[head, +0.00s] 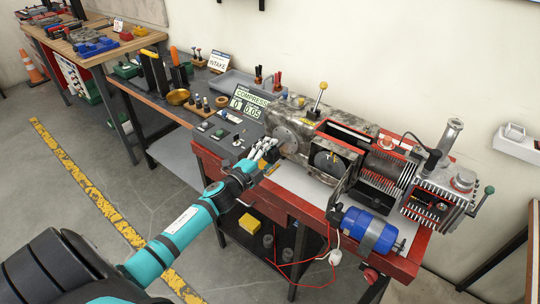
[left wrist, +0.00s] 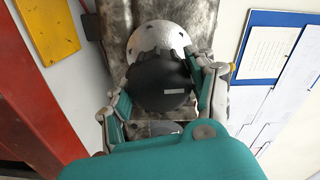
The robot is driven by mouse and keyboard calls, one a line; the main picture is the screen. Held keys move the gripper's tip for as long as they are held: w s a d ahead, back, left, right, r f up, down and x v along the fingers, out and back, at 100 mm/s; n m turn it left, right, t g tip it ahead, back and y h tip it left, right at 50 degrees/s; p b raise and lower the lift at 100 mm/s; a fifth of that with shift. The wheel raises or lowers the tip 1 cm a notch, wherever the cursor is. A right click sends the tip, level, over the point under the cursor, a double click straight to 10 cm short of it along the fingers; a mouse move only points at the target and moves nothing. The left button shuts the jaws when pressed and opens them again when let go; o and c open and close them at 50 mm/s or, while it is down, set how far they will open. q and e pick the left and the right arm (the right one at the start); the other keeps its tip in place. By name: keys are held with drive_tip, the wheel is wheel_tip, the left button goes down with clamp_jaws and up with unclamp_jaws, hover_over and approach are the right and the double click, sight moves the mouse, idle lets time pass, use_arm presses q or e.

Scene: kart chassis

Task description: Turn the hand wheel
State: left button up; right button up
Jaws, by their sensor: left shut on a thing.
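The hand wheel (head: 286,141) is a grey disc on the left end of the long worn metal machine on the red bench. In the left wrist view it shows as a silver rim with small holes (left wrist: 158,37) behind a dark, round front part. My left gripper (head: 270,146) reaches it from the front left. In the left wrist view the gripper (left wrist: 161,88) has one finger on each side of the dark front part and is shut on it. The gripper hides part of the wheel in the head view. My right gripper is not in view.
The red bench (head: 225,160) carries the machine (head: 300,112), with an upright yellow-knobbed lever (head: 320,95) on top. A COMPRESS display (head: 250,102) stands left of the wheel.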

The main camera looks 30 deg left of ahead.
use_arm(q)
drive_tip(key=shift+m, duration=0.6)
drive_tip(key=o, duration=1.2)
drive_tip(key=shift+c, duration=0.2)
drive_tip(key=shift+s+f, duration=0.1)
drive_tip(key=shift+s, duration=0.45)
drive_tip(key=s, duration=1.1)
drive_tip(key=shift+a, duration=0.45)
